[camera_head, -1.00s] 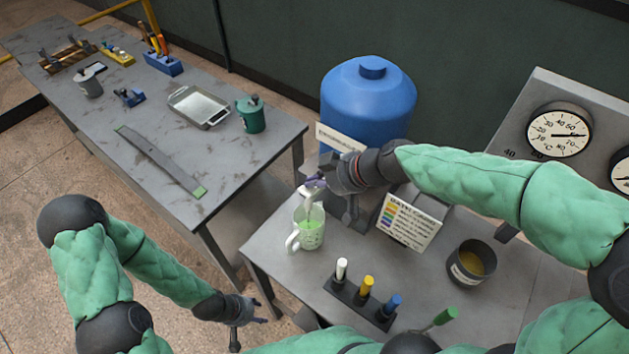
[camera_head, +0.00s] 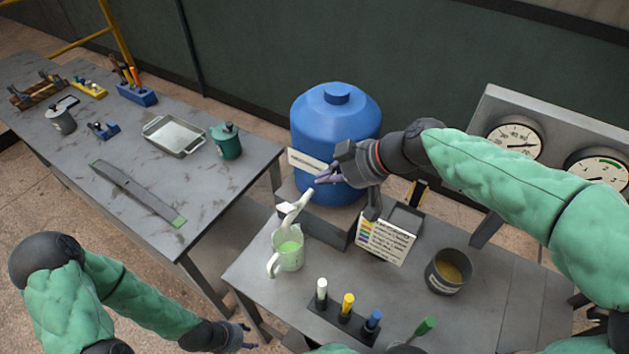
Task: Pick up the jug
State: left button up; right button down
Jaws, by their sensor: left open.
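The jug (camera_head: 289,256) is a pale green cup with a white handle on its left side. It stands upright near the left edge of the grey table, with green liquid inside. A white spout-like piece (camera_head: 295,207) stands just above its rim. My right gripper (camera_head: 328,177) is up and to the right of the jug, in front of the blue barrel, and is apart from the jug. Its fingers are small and partly hidden, so their opening is unclear. My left gripper (camera_head: 244,338) is open and empty, low and left of the table's front edge.
The blue barrel (camera_head: 334,140) stands behind the jug. A rack of coloured markers (camera_head: 340,322), a colour card (camera_head: 384,241) and a dark pot (camera_head: 448,272) stand to the right. A second table (camera_head: 110,160) with tools and a tray is at the left.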

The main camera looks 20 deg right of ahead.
aim_at(288, 249)
jog(key=k+j, duration=0.3)
jog(key=k, duration=0.15)
jog(key=k+j, duration=0.35)
jog(key=k, duration=0.1)
